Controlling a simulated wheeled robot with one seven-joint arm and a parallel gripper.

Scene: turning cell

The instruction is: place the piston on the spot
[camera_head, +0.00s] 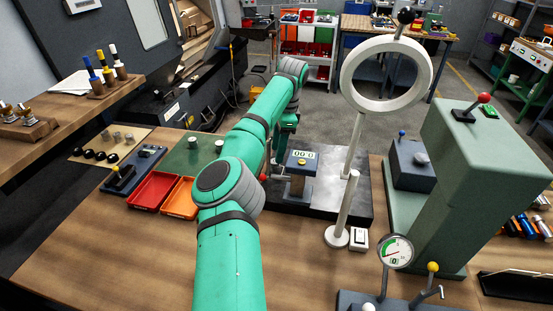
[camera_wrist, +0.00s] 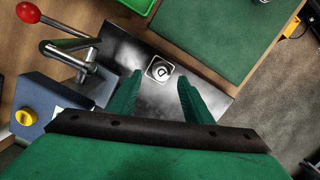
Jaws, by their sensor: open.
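In the wrist view, a small round grey metal piece with a dark centre, apparently the piston (camera_wrist: 161,72), stands on a pale square mark, the spot (camera_wrist: 150,68), on a dark metal plate (camera_wrist: 125,45). My gripper (camera_wrist: 160,78) is open, one green finger on each side of the piece, apart from it as seen from above. How high the fingertips are above the plate I cannot tell. In the head view, my arm covers the piston, the spot and most of the gripper.
A red-knobbed lever (camera_wrist: 28,13) shows in the wrist view. A ring magnifier (camera_head: 430,70) stands right. Red (camera_head: 153,190) and orange (camera_head: 180,197) trays lie left.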

